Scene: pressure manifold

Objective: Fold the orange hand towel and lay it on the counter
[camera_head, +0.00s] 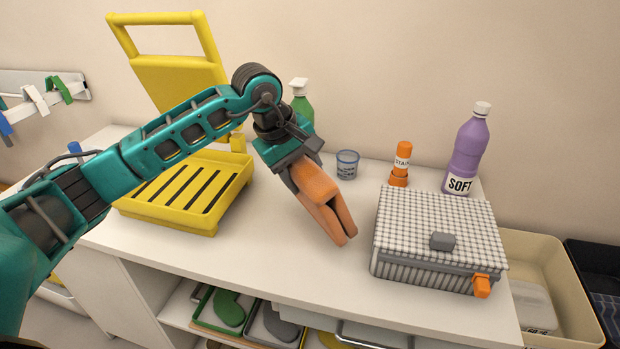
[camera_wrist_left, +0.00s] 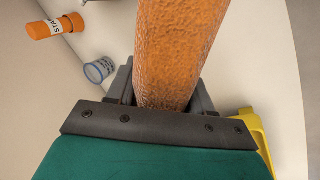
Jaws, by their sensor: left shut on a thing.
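The orange hand towel (camera_head: 325,203) hangs folded over from my left gripper (camera_head: 297,170), with its two ends side by side. The gripper is shut on it above the middle of the white counter (camera_head: 290,262). The towel's lower ends come close to the counter top; I cannot tell whether they touch it. In the left wrist view the towel (camera_wrist_left: 178,50) fills the space between the fingers (camera_wrist_left: 165,95) and runs away from them. My right gripper is in neither view.
A yellow slotted tray (camera_head: 208,222) stands left of the towel. A checked grey basket (camera_head: 440,225) stands right. A blue cup (camera_head: 347,165), an orange stain stick (camera_head: 401,163), a purple bottle (camera_head: 467,150) and a green spray bottle (camera_head: 301,103) stand at the back. The counter's front middle is clear.

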